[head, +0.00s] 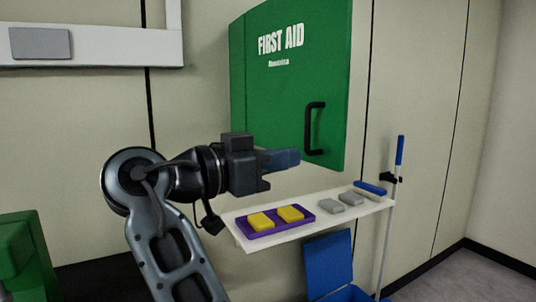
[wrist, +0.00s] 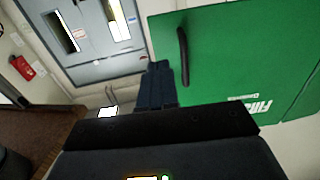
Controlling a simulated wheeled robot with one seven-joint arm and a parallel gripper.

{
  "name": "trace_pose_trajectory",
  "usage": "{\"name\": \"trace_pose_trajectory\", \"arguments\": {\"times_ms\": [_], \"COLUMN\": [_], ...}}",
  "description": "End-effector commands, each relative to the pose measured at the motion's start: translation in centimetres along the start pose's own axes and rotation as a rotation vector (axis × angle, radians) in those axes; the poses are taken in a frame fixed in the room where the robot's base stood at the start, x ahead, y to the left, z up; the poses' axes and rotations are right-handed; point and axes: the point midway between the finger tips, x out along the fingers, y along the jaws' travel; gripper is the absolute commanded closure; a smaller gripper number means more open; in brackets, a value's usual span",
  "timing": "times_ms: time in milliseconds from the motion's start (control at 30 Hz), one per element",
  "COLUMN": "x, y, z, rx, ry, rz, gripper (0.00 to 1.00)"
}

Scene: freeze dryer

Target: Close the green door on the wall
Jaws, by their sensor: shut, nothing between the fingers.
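The green door (head: 282,95) marked "FIRST AID" is on a wall cabinet in the head view. It looks ajar, with its right, free edge standing out from the wall. Its black bar handle (head: 309,130) is near that edge. My gripper (head: 298,157) is shut and empty, with its fingertips just left of the handle's lower end in the picture. In the wrist view, my fingertips (wrist: 160,66) show beside the handle (wrist: 183,55) and the green door (wrist: 230,55). I cannot tell whether they touch the door. The cabinet's inside is hidden.
Below the door is a white shelf (head: 285,236) with a purple tray (head: 274,229) holding yellow blocks, and grey blocks. A blue bin (head: 329,262) and a blue-handled pole (head: 400,150) stand below and right.

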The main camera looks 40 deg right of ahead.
Motion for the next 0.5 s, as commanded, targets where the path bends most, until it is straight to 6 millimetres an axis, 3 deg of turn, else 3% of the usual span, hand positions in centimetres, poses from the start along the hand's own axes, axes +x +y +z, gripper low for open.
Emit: {"name": "trace_pose_trajectory", "arguments": {"times_ms": [300,500], "x": [6.1,8.2], "y": [0.0,0.0], "z": [-0.2,-0.1], "rx": [-0.002,-0.003], "ry": [0.0,0.0], "rz": [0.003,-0.001], "gripper": [1.0,1.0]}}
